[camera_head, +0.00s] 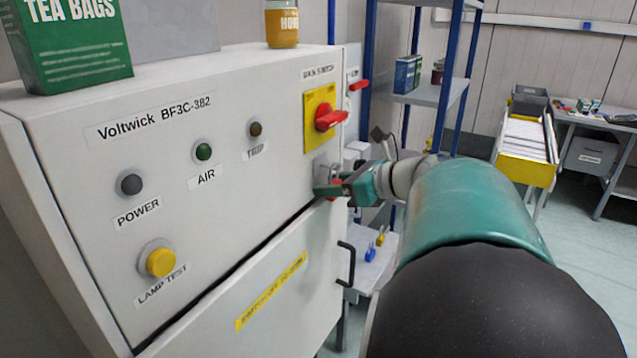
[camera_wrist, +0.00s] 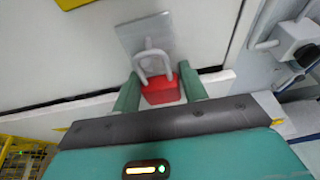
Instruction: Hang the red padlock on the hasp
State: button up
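The red padlock (camera_wrist: 161,91) sits between the two green fingers of my gripper (camera_wrist: 160,80), which appear shut on its sides. Its pale shackle (camera_wrist: 141,68) points toward the cabinet and overlaps the hasp's metal plate (camera_wrist: 147,33) in the wrist view. A small staple shows at the shackle's top; whether the shackle passes through it I cannot tell. In the head view my gripper (camera_head: 332,188) is at the hasp plate (camera_head: 321,167) on the cabinet's right front edge, and only a little of the padlock's red (camera_head: 335,182) shows.
The grey-white cabinet (camera_head: 80,190) has a red rotary switch (camera_head: 330,118) on a yellow plate above the hasp. A door with a black handle (camera_head: 346,262) is below. A tea box (camera_head: 70,45) and a jar (camera_head: 282,25) stand on top. Blue-post shelves (camera_head: 430,92) are behind my arm.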

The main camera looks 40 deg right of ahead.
jog(key=shift+o, duration=1.2)
jog(key=shift+w+a, duration=0.1)
jog(key=shift+a, duration=0.1)
jog(key=v, duration=1.4)
